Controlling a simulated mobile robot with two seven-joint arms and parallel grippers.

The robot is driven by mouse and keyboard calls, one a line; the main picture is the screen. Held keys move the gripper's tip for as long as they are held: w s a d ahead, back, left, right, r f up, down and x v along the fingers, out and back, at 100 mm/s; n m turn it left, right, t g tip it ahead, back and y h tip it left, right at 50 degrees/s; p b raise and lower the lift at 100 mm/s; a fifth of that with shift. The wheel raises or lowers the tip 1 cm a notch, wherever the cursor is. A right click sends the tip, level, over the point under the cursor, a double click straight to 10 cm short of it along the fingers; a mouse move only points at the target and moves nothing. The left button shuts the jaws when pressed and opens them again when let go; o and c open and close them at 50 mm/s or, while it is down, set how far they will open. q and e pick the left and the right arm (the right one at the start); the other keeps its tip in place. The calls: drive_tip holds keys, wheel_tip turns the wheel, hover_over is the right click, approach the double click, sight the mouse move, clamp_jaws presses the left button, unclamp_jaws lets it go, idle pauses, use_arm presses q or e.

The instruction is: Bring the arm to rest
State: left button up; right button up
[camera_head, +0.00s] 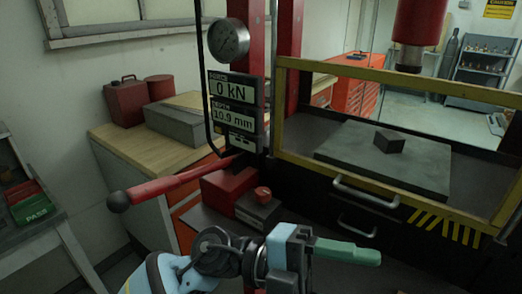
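My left arm comes in from the lower left, light blue with a dark wrist. My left gripper (368,256) points right, in front of the press. Its green fingers show from the side as one bar, so I cannot tell whether they are open or shut. Nothing shows held at the fingertips. The press's red lever (170,187) with a dark knob slants out to the left, apart from the gripper. The press display (235,105) reads 0 kN and 10.9 mm. My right gripper is not in view.
A yellow guard frame (400,84) fronts the press bed (335,150), where a dark block (389,141) lies below the red ram (418,25). Metal handles (365,193) jut out below. A red box with a red button (262,194) sits behind my wrist. A PASS tray (35,208) is at left.

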use_arm(q)
drive_tip(key=w+a+f+n+t+h, duration=0.25)
drive_tip(key=w+n+t, duration=0.25)
drive_tip(key=n+t, duration=0.3)
drive_tip(key=w+a+f+n+t+h, duration=0.25)
drive_tip(key=w+a+n+t, duration=0.2)
drive_tip(key=n+t, duration=0.3)
drive_tip(key=w+a+f+n+t+y, duration=0.2)
drive_tip(key=a+f+n+t+y, duration=0.3)
drive_tip(key=f+n+y, duration=0.25)
drive_tip(key=w+a+f+n+t+y, duration=0.2)
drive_tip(key=a+f+n+t+y, duration=0.35)
drive_tip(key=f+n, duration=0.2)
drive_tip(key=s+a+f+n+g+y, duration=0.1)
drive_tip(key=s+a+f+g+y, duration=0.1)
drive_tip(key=s+f, duration=0.4)
drive_tip(key=s+a+f+n+g+y, duration=0.2)
drive_tip(key=s+a+f, duration=0.4)
drive_tip(key=f, duration=0.5)
drive_tip(key=s+a+f+n+g+y, duration=0.1)
drive_tip(key=s+a+f+g+y, duration=0.3)
drive_tip(key=f, duration=0.5)
drive_tip(key=s+a, duration=0.2)
drive_tip(key=s, duration=0.1)
drive_tip(key=shift+a+y, duration=0.15)
drive_tip(key=shift+y, duration=0.25)
drive_tip(key=shift+r+n, duration=0.1)
drive_tip(key=shift+n, duration=0.15)
drive_tip(key=shift+c, duration=0.2)
